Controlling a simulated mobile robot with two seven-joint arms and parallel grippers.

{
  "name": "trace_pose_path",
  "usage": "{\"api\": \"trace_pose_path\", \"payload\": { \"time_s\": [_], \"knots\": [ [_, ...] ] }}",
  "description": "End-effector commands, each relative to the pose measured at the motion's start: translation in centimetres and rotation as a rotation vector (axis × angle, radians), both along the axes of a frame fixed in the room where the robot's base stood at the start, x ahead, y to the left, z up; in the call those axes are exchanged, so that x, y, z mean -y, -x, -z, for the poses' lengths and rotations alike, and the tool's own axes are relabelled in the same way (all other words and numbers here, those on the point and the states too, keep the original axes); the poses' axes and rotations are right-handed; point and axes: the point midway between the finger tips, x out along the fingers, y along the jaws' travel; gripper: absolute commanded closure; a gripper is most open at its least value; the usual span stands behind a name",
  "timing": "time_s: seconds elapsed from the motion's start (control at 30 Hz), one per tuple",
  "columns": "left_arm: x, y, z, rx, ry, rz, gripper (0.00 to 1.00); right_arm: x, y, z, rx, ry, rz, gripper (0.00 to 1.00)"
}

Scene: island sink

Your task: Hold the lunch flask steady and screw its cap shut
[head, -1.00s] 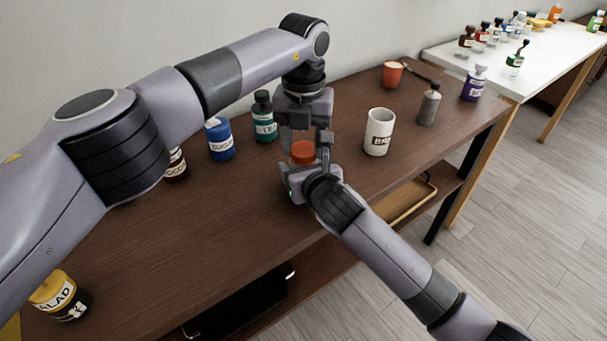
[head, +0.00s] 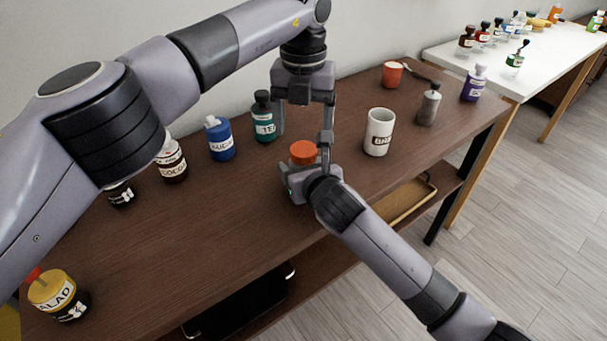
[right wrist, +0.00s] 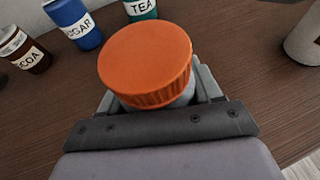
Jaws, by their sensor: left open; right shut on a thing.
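The lunch flask (right wrist: 184,98) is upright on the brown table, with an orange ribbed cap (head: 303,152) on top. The cap fills the middle of the right wrist view (right wrist: 147,58) and looks roughly level; I cannot tell how tightly it sits. My right gripper (head: 303,174) is shut on the flask's body from the front, below the cap. It hides most of the body in the head view. My left gripper (head: 304,133) points down above the cap, open and empty. Its fingers are spread wide to either side, and it looks clear of the cap.
A white mug (head: 378,132) stands to the right of the flask, with a grey bottle (head: 429,105) and a red cup (head: 392,74) behind. A teal tea bottle (head: 264,118), a blue sugar jar (head: 219,140) and a cocoa jar (head: 172,163) stand left. The table's front is mostly clear.

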Motion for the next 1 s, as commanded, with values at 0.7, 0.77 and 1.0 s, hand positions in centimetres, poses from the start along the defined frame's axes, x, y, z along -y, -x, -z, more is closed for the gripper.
{"api": "trace_pose_path", "payload": {
  "time_s": [0.7, 0.77, 1.0],
  "knots": [
    [0.1, 0.0, -3.5, -0.001, 0.0, 0.001, 0.37, 0.0, 0.0, 0.0, 0.001, 0.0, 0.0, 1.0],
    [0.1, 0.0, -3.4, -0.001, 0.0, 0.001, 0.37, 0.0, 0.0, 0.0, 0.001, 0.0, 0.0, 1.0],
    [0.0, 0.0, -2.5, -0.001, 0.0, 0.001, 0.37, 0.0, 0.0, 0.0, 0.001, 0.0, 0.0, 1.0]
  ]
}}
